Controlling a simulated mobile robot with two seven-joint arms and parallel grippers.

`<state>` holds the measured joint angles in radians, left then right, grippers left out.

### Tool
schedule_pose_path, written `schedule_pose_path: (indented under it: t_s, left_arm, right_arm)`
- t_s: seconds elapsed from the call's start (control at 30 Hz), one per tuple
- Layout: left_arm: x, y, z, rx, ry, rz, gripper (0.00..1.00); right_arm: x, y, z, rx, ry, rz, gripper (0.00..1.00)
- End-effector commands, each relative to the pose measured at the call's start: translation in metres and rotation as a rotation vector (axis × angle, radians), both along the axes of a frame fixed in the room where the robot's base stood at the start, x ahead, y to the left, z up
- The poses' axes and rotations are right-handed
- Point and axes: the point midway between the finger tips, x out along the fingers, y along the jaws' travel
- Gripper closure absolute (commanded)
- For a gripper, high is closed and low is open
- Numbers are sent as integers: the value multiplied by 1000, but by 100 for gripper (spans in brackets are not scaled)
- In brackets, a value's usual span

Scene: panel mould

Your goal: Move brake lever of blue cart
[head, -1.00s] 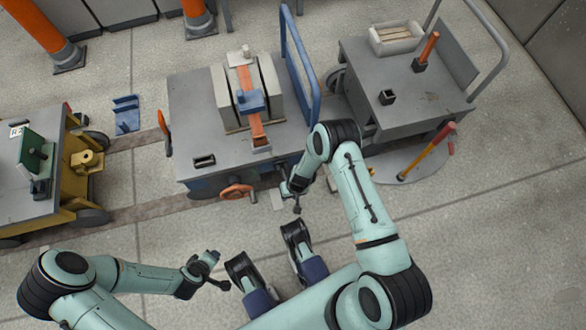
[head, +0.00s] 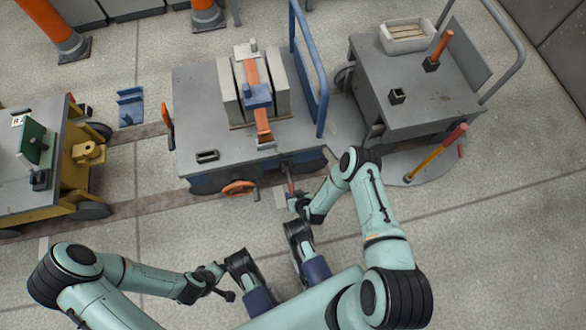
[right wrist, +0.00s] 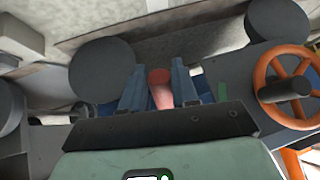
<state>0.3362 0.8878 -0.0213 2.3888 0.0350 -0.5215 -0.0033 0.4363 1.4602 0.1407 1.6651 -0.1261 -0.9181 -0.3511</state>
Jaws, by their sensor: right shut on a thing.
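The blue cart (head: 195,182) has a grey deck, a blue push handle and a blue lower frame. Its brake lever (head: 291,188) is a short red handle on the near side, right of an orange handwheel. My right gripper (head: 295,200) is at this lever, partly hidden by its own wrist. In the right wrist view the red lever grip (right wrist: 161,92) sits between the two blue-grey fingers (right wrist: 160,84), which are shut on it. My left gripper (head: 225,288) is low in the head view, away from the cart; its jaw opening is unclear.
The orange handwheel (head: 240,187) is close left of the lever and also shows in the right wrist view (right wrist: 290,85). A grey trolley (head: 435,105) stands at right, a yellow cart (head: 60,198) at left. The floor in front is clear.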

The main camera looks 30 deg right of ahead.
Motion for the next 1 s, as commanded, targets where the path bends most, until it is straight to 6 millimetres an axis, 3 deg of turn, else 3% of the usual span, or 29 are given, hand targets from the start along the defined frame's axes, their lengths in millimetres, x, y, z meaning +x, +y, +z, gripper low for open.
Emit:
schedule_pose_path:
  t_s: [0.47, 0.5, 0.53, 1.0]
  left_arm:
    - [-2, 0, -1, -1, 6, 1, 57]
    - [-2, 0, -1, -1, 6, 1, 57]
    - [-2, 0, -1, -1, 6, 1, 57]
    - [5, -1, 5, 1, -15, 0, 57]
  right_arm:
    - [0, 0, -3, -4, -11, 1, 100]
    - [0, 0, -3, -4, -11, 1, 58]
    - [0, 0, -3, -4, -11, 1, 50]
    - [4, -2, 5, -4, -14, 1, 50]
